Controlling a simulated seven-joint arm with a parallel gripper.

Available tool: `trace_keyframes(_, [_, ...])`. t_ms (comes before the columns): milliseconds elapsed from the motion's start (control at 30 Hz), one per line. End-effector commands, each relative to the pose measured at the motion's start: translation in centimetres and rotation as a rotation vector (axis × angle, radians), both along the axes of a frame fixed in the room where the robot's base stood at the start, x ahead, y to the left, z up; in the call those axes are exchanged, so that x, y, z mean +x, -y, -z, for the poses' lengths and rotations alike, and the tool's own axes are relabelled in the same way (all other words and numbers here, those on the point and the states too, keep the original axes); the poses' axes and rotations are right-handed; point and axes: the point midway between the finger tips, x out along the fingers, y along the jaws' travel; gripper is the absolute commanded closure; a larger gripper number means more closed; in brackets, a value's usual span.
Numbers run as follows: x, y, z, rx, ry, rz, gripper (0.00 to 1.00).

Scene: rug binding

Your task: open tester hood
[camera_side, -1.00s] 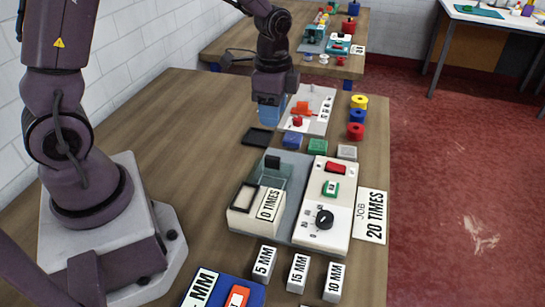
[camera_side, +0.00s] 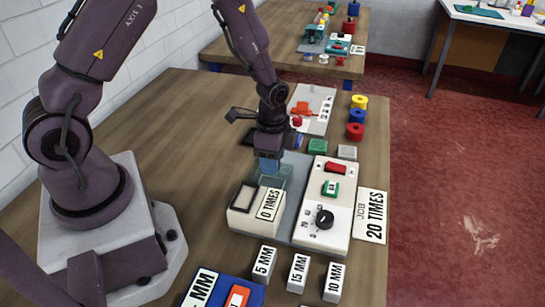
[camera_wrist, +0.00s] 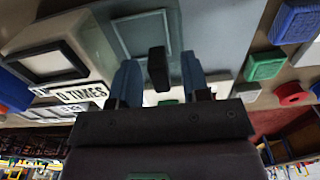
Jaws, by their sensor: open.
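The tester (camera_side: 292,218) stands on the wooden table, a grey base with a white box labelled "0 TIMES" (camera_side: 268,205) and a white control panel. Its clear teal hood (camera_side: 272,180) lies toward the far left of the base; in the wrist view its pale frame (camera_wrist: 118,38) shows. My gripper (camera_side: 268,166) is lowered over the hood's black handle. In the wrist view the handle (camera_wrist: 157,62) stands between the two blue fingers of my gripper (camera_wrist: 160,75), with gaps on both sides. The fingers are open. In the side view the gripper hides the handle.
The panel carries a red switch (camera_side: 336,168), a green-framed display (camera_side: 331,188) and a black dial (camera_side: 324,220). A green block (camera_side: 317,147) and a grey block (camera_side: 347,152) sit just behind. Labelled blocks stand in front.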

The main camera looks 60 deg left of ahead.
Motion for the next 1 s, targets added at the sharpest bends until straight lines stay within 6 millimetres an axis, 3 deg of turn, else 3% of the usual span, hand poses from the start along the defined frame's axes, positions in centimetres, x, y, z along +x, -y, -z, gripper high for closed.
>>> trace_keyframes(167, [0.0,0.0,0.0,0.0,0.0,0.0,0.57])
trace_keyframes(367, [0.0,0.0,0.0,0.0,0.0,0.0,1.0])
trace_keyframes(633, [0.8,-0.7,0.0,0.0,0.0,-0.003,1.0])
trace_keyframes(1000, [5.8,-5.7,0.0,-0.001,0.001,-0.003,1.0])
